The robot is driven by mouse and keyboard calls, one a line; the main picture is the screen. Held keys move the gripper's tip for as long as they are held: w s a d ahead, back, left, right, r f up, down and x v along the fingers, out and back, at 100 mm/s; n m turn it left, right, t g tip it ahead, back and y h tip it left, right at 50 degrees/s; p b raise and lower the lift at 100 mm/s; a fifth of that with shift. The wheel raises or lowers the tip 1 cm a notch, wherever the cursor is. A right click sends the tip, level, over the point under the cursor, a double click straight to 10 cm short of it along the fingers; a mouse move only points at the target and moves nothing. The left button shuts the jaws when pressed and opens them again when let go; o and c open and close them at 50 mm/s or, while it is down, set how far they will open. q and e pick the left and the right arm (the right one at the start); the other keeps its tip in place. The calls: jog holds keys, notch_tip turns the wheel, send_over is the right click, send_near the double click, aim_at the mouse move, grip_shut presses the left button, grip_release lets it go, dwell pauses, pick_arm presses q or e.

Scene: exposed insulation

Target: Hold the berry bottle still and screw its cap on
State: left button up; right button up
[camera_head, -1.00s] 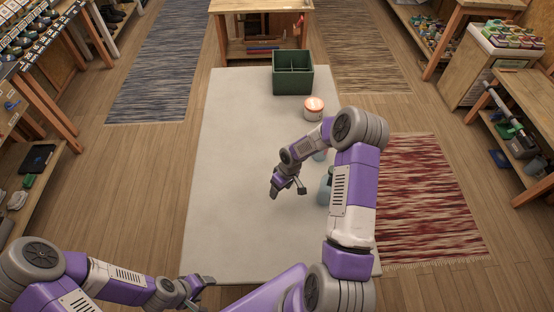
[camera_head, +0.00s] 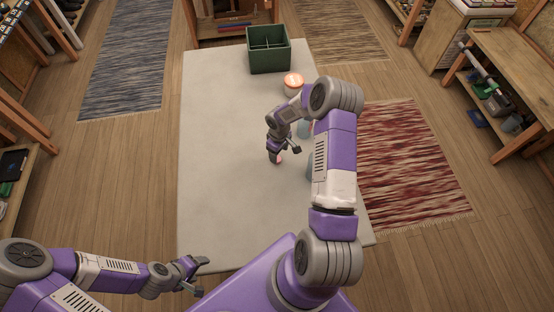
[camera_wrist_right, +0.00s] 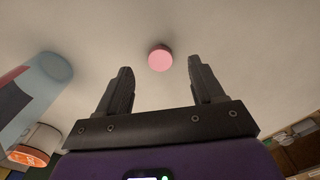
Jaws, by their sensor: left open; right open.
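A small round pink cap (camera_wrist_right: 160,58) lies on the pale mat beyond and between my right fingertips in the right wrist view; it also shows beside the fingers in the head view (camera_head: 280,160). My right gripper (camera_head: 285,154) is open and empty, pointing down above the mat. A pale blue bottle (camera_wrist_right: 46,80) with a red and dark label shows at the left of the wrist view, apart from the gripper. In the head view, two bluish things (camera_head: 311,166) are partly hidden by my right arm; I cannot tell which is the berry bottle. My left gripper (camera_head: 200,275) is open and empty at the mat's near left edge.
A green divided crate (camera_head: 268,60) stands at the mat's far end. The left and middle of the mat (camera_head: 220,150) are clear. A red rug (camera_head: 410,165) lies to the right.

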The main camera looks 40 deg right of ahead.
jog(key=shift+w+f, duration=0.25)
jog(key=shift+f, duration=1.05)
jog(key=shift+w+f, duration=0.25)
jog(key=shift+f, duration=1.05)
jog(key=c, duration=1.1)
notch_tip(320, 180, up, 10)
jog(key=shift+a, duration=0.1)
